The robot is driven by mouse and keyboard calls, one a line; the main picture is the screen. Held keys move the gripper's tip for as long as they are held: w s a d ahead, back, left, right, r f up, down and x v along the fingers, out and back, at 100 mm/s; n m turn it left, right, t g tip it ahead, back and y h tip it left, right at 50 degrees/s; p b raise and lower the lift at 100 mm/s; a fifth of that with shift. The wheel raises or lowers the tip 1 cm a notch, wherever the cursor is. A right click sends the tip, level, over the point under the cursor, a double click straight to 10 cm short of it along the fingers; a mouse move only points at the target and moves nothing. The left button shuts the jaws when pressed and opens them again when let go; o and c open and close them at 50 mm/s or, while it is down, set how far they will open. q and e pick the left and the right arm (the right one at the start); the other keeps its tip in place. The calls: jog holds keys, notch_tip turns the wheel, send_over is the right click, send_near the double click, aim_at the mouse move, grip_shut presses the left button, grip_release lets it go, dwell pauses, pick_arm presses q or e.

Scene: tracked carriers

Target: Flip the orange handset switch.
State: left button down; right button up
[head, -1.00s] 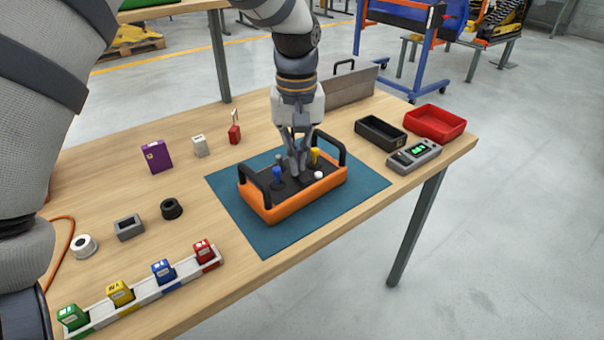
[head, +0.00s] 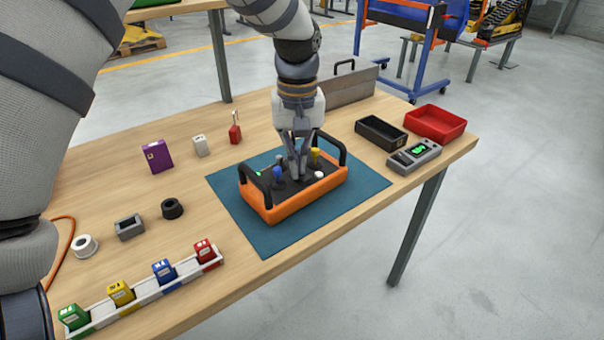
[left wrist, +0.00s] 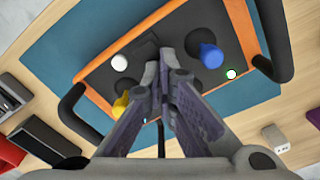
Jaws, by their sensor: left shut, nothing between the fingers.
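The orange handset (head: 312,196) sits on the blue mat (head: 372,190), with a black top, two black side handles, a blue knob (head: 278,174), a yellow knob (head: 315,157) and a white button (head: 319,175). A small green light (head: 258,173) glows near its left handle. The light also shows in the left wrist view (left wrist: 231,74). My left gripper (head: 297,179) is shut and empty, pointing down at the middle of the black top. Its fingers hide what lies beneath, and I cannot make out the switch or any contact. My right gripper is not in view.
A black bin (head: 380,134), a red bin (head: 436,122) and a grey meter (head: 413,155) stand to the right. A rack (head: 146,293) with colored blocks is at front left. Purple (head: 157,156) and white (head: 200,146) boxes stand behind.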

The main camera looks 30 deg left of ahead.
pick_arm(q)
notch_tip(320, 180, up, 7)
jog(key=shift+f+p, duration=0.2)
jog(key=shift+p, duration=0.25)
dwell(0.3)
